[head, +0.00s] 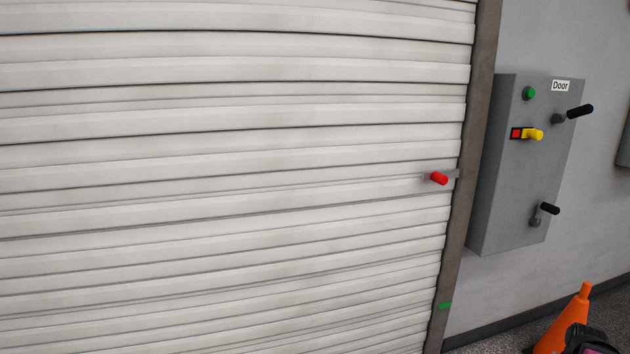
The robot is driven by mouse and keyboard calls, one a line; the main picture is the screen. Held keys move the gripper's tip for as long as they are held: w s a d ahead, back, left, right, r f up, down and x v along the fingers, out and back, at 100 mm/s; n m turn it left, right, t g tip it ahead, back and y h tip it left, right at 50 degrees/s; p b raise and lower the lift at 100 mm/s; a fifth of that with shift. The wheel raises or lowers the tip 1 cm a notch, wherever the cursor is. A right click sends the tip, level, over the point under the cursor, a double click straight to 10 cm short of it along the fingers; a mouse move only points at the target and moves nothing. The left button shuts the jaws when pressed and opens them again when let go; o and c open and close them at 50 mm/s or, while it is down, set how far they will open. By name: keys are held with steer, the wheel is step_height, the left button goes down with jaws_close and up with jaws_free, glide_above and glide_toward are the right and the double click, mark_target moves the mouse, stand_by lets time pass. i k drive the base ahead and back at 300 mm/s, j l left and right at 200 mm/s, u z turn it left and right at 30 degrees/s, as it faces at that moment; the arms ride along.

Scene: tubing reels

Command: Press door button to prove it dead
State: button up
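A grey control box (500,180) is fixed to the wall right of the shutter and carries a white label reading "Door" (560,86). A round green button (529,93) sits near the box's top left and is unobstructed. Below it is a yellow knob (535,134) beside a small red plate with a dark border (516,134). A black-handled lever (580,111) sticks out at the upper right, and another black-handled lever (549,209) is lower down. My gripper's fingers are not in view.
A closed white slatted shutter (220,150) fills the left. A red-knobbed latch (439,178) sits at its right edge, by the dark post (476,110). A green mark (446,305) is lower on the post. An orange cone (575,320) stands below the box, beside a dark, partly cut-off object (592,340).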

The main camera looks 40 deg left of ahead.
mark_target(530, 93)
steer(key=k+j+u, duration=0.15)
steer(key=u, duration=0.2)
steer(key=k+j+u, duration=0.1)
steer(key=j+u, duration=0.25)
steer(key=u, duration=1.05)
steer(key=z, duration=1.5)
steer(key=k+l, duration=0.05)
